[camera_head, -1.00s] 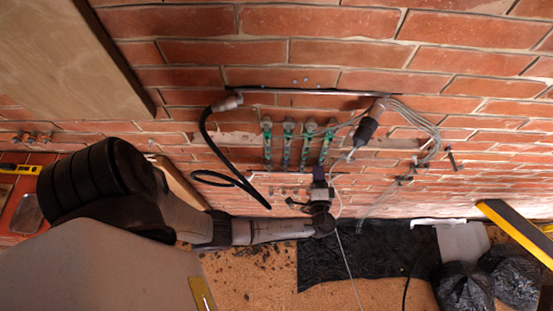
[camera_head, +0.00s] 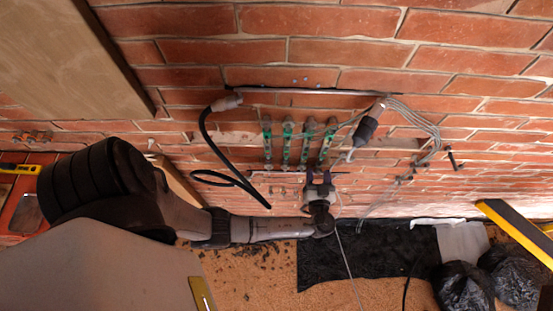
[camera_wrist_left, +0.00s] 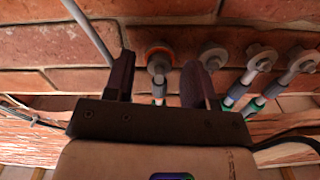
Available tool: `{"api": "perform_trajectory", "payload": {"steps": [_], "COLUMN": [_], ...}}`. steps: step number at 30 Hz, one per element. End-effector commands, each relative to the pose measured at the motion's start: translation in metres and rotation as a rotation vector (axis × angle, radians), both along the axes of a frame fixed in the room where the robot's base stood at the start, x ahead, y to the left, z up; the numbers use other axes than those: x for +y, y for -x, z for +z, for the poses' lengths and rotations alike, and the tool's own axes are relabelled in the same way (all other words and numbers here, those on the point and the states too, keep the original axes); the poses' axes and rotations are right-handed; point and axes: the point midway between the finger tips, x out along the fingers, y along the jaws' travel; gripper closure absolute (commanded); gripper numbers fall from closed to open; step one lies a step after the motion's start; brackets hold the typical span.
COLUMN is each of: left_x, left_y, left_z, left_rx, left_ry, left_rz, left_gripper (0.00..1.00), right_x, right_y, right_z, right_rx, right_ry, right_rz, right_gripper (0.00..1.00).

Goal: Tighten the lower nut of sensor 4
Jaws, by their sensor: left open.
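Several green-and-grey sensors stand in a row on the brick wall in the head view; the rightmost one (camera_head: 328,142) is nearest my left gripper (camera_head: 319,175). No numbers are readable on them. My left gripper is open just below that sensor's lower end, with its fingers pointing toward the wall. In the left wrist view, a grey lower nut with an orange ring (camera_wrist_left: 158,58) shows between the two separated fingers of my left gripper (camera_wrist_left: 158,80). I cannot tell whether either finger touches it. My right gripper is not in view.
A black cable (camera_head: 222,160) hangs in a loop left of the sensors. A dark-handled probe with pale cables (camera_head: 366,130) is to their right. A thin cable (camera_head: 345,262) hangs below the gripper. Black bags (camera_head: 463,290) and a black sheet (camera_head: 370,255) lie on the floor.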

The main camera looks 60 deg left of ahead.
Motion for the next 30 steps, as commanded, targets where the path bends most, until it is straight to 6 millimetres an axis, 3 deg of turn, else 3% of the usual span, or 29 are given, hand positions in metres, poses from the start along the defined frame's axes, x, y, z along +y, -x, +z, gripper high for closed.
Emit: {"api": "perform_trajectory", "payload": {"steps": [22, 30], "left_x": [-0.123, -0.118], "left_y": [0.066, 0.065], "left_z": [-0.003, -0.007], "left_rx": [-0.032, 0.288], "left_ry": [0.021, 0.002], "left_rz": [-0.001, 0.011], "left_gripper": [0.49, 0.49], "right_x": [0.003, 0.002], "right_y": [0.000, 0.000], "right_z": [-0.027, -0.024], "right_rx": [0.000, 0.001], "right_ry": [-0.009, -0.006], "right_rz": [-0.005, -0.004], "right_gripper": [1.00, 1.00]}}
